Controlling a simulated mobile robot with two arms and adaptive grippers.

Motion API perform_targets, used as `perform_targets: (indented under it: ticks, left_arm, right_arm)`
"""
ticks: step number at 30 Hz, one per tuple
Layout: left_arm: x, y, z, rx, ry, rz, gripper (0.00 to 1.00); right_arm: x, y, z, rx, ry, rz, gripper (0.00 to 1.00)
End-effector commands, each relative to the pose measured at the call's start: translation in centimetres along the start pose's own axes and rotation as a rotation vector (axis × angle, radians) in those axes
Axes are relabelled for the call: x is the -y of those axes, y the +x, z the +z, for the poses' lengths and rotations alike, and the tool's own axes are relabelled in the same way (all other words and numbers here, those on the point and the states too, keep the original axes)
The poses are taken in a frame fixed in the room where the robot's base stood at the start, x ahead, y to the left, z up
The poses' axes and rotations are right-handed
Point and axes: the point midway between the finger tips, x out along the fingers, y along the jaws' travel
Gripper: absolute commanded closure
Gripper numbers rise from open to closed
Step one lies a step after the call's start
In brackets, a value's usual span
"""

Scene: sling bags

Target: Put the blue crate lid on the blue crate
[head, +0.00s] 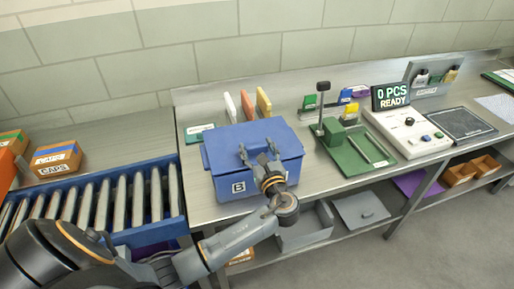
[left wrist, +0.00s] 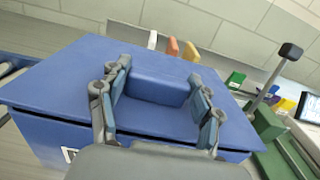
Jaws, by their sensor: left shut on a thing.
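The blue crate (head: 212,188) stands on the grey bench, marked with a white "B" label on its front. The blue crate lid (head: 230,138) covers its top. In the left wrist view the lid (left wrist: 60,75) shows a raised block-shaped handle (left wrist: 158,78). A dark line runs between the lid's edge and the crate wall (left wrist: 40,132); I cannot tell whether the lid is fully seated. My left gripper (head: 260,153) is shut on the lid's handle, one finger at each side, as the left wrist view (left wrist: 160,95) also shows. My right gripper is not in view.
A roller conveyor (head: 95,205) adjoins the bench at the left. White, orange and yellow upright pieces (head: 247,104) stand behind the crate. A green fixture with a lever (head: 345,145) is close to its right, with a white control box (head: 408,132) beyond.

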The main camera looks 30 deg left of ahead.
Motion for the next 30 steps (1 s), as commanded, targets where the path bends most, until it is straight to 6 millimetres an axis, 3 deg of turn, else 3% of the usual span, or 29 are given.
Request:
perform_targets:
  ticks: [22, 23, 24, 26, 30]
  left_arm:
    - [0.0, 0.0, -1.1, 0.001, 0.000, 0.000, 0.71]
    - [0.0, 0.0, -1.1, 0.001, -0.001, 0.000, 0.29]
    - [0.0, 0.0, -1.1, 0.001, -0.001, 0.000, 0.21]
    - [0.0, 0.0, -1.1, 0.001, 0.000, 0.000, 0.09]
    - [0.0, 0.0, -1.1, 0.000, 0.000, 0.000, 0.09]
  right_arm:
    - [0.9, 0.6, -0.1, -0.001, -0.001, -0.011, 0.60]
    - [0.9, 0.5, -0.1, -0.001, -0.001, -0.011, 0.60]
    - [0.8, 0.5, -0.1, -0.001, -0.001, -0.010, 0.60]
    - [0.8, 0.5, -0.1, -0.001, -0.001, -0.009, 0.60]
    - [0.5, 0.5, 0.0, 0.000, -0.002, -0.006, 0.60]
